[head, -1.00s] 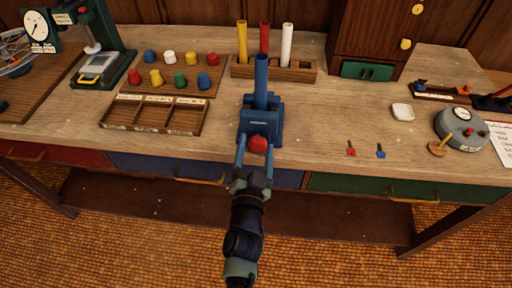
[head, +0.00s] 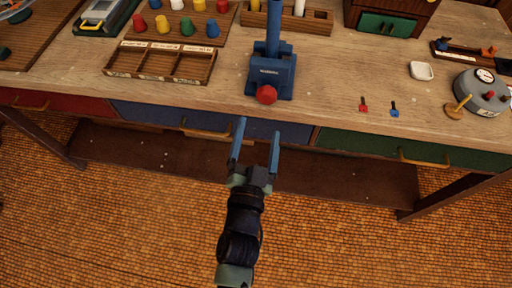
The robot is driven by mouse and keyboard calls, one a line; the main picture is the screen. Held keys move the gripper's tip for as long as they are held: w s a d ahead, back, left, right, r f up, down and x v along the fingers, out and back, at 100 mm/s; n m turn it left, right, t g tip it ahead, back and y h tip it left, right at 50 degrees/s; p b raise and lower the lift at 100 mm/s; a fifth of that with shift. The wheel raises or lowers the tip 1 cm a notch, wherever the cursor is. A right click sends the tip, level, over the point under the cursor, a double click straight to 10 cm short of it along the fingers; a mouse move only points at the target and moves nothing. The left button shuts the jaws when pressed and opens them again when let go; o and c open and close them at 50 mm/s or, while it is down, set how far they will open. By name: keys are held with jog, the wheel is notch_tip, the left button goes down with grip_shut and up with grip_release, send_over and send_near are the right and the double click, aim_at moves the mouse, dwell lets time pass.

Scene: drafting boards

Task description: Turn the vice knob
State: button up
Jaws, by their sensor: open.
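The blue vice (head: 271,73) stands on the wooden workbench near its front edge, with a blue tube upright in it. Its red knob (head: 266,94) faces me at the front of the vice. My gripper (head: 257,128) is below and in front of the knob, over the bench's front edge. Its two blue fingers are spread apart with nothing between them. They do not touch the knob.
An empty compartment tray (head: 160,64) lies left of the vice, with several coloured pegs (head: 187,27) behind it. Small red (head: 363,104) and blue (head: 394,109) pieces and a round grey device (head: 482,92) are to the right. The blue drawer front (head: 150,113) is below the bench edge.

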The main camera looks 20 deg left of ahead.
jog(key=v, duration=0.3)
jog(key=shift+s+d, duration=0.1)
jog(key=shift+s, duration=0.05)
dwell(0.5)
jog(key=w+d+r+n+t+p, duration=0.1)
jog(key=w+r+t, duration=0.15)
jog(key=r, duration=0.85)
jog(key=w+d+r+n+t+p, duration=0.1)
jog(key=w+r, duration=0.3)
jog(key=r, duration=0.7)
jog(key=w+d+r+n+t+p, duration=0.1)
jog(key=w+r+p, duration=0.15)
jog(key=r, duration=0.85)
jog(key=s+d+r+t+h, duration=0.1)
jog(key=s+d+r, duration=0.2)
jog(key=r, duration=0.6)
jog(key=s+d+r+t+h+p, duration=0.1)
jog(key=s+d+r+t+h, duration=0.1)
jog(key=r, duration=0.7)
jog(key=s+d+r+t+h+p, duration=0.1)
jog(key=s+d+r, duration=0.3)
jog(key=r, duration=0.6)
jog(key=shift+d+m+t+h, duration=0.4)
jog(key=shift+t+h, duration=0.1)
jog(key=shift+t, duration=0.25)
jog(key=shift+w+a+f, duration=0.1)
